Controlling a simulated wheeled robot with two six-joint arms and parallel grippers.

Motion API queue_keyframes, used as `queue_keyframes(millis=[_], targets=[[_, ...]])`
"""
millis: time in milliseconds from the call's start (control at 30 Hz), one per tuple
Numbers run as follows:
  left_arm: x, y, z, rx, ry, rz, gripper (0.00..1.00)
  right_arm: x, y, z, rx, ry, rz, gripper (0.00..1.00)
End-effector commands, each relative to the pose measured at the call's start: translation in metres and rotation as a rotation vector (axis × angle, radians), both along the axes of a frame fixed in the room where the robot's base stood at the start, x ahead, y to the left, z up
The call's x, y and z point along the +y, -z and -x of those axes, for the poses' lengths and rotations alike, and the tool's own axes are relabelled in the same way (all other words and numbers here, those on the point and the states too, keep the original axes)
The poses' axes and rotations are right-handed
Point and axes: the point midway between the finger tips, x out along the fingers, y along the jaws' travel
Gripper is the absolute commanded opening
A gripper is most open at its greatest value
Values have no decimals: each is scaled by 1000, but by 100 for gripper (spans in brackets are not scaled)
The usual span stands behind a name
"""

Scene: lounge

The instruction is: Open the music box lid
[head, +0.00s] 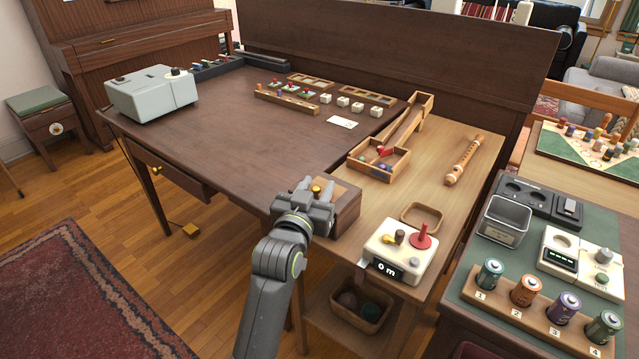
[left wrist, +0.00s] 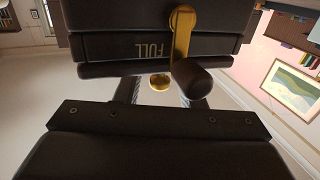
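The music box appears to be the small wooden box (head: 346,211) at the near left corner of the light wood table. Its top looks flat and shut, partly covered by my gripper. A small brass piece (head: 316,187) shows by the fingers. My left gripper (head: 305,196) is at the box's near left side, with its fingers apart. The left wrist view shows a dark box face (left wrist: 110,47) close up, with an upside-down "FULL" mark, a brass arm (left wrist: 181,40) with a dark knob and a round brass piece (left wrist: 160,82). I cannot tell whether the fingers touch it. My right gripper is out of view.
A white device (head: 400,249) with a red knob and an empty wooden tray (head: 421,208) stand close to the box on the right. A marble tray (head: 378,170) and a recorder (head: 462,160) lie behind. The dark desk (head: 235,135) has clear room at its middle.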

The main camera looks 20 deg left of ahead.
Motion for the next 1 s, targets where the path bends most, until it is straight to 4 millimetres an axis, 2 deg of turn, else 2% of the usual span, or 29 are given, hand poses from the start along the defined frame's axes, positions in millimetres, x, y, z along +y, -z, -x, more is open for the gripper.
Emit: queue_keyframes(millis=[267,567,1000], targets=[[0,0,0,0,0,0,36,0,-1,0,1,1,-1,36],[0,0,0,0,0,0,0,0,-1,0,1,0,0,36],[1,-1,0,5,0,-2,0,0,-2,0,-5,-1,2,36]])
